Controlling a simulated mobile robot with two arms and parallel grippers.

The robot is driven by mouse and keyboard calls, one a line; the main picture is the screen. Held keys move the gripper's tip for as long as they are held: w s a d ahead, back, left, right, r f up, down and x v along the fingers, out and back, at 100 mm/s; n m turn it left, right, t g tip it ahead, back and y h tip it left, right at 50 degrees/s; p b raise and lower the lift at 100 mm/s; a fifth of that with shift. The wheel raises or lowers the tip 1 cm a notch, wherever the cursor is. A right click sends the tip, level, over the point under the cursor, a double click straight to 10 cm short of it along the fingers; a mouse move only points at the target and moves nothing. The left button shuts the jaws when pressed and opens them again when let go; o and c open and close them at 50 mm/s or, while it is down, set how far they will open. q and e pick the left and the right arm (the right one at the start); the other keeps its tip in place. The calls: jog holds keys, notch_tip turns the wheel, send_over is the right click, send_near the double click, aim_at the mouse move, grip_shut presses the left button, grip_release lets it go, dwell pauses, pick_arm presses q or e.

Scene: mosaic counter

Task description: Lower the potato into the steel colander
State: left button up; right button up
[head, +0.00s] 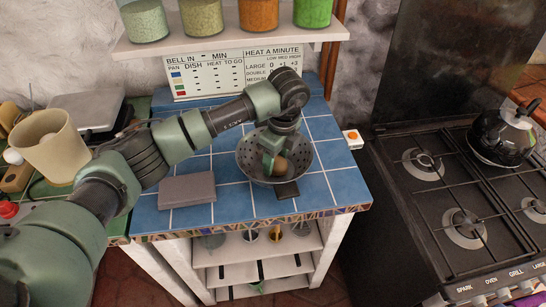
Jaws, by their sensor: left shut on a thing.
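The steel colander (246,160) is a grey perforated bowl on the blue-tiled counter, right of its middle. My left gripper (275,166) reaches down over the colander from above. It is shut on the potato (280,166), a small brown round thing that shows between its fingers, within the outline of the colander's bowl. I cannot tell whether the potato touches the bottom, as the gripper and wrist hide part of the bowl. My right gripper is not in view.
A grey-brown flat block (187,190) lies on the tiles left of the colander. A small dark flat piece (287,190) is at the colander's front edge. A stove (440,190) with a kettle (503,135) stands at right. A shelf with jars (201,18) hangs above.

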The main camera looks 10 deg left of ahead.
pick_arm(q)
jog(key=o, duration=1.6)
jog(key=shift+c, duration=0.2)
jog(key=shift+r, duration=0.1)
